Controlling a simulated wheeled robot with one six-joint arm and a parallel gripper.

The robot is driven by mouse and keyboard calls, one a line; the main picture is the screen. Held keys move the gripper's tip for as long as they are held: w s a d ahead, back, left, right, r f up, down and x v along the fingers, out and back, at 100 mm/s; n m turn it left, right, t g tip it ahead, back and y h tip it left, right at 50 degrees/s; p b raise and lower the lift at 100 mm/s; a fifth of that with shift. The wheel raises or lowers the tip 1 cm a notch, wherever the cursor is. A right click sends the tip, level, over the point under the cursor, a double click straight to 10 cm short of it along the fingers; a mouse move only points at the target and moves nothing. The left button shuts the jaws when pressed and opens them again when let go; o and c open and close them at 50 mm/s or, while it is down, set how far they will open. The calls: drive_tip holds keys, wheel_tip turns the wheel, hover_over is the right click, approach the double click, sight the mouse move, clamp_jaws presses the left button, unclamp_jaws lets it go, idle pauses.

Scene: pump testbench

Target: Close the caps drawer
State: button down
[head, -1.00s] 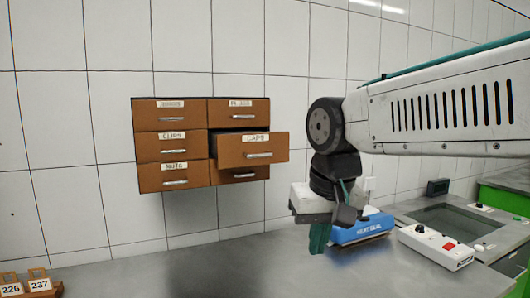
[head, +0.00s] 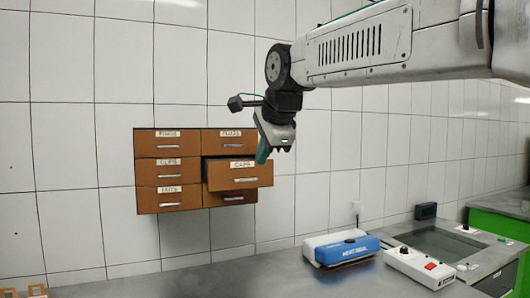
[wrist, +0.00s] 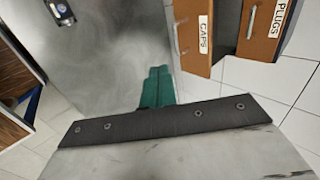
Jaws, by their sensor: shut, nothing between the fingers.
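The caps drawer (head: 238,177) is brown with a white CAPS label and a silver handle. It sticks out from the right column of the wall cabinet (head: 168,135), middle row. It also shows in the wrist view (wrist: 196,40), beside the PLUGS drawer. My gripper (head: 262,157) is shut and empty, its green fingers pointing down. In the head view it overlaps the right end of the caps drawer's top edge. In the wrist view the green fingertips (wrist: 158,85) are a little apart from the drawer front. I cannot tell of any contact.
The other cabinet drawers, such as PLUGS (head: 230,143) and CLIPS (head: 167,171), look shut. A blue heat sealer (head: 345,250) and a white switch box (head: 420,268) stand on the grey bench (head: 230,272) below. The bench under the cabinet is clear.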

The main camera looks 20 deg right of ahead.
sight(251, 174)
drive_tip(key=w+f, duration=0.4)
drive_tip(key=w, duration=0.1)
drive_tip(key=w+f, duration=0.2)
drive_tip(key=w, duration=0.1)
drive_tip(key=shift+w, duration=0.15)
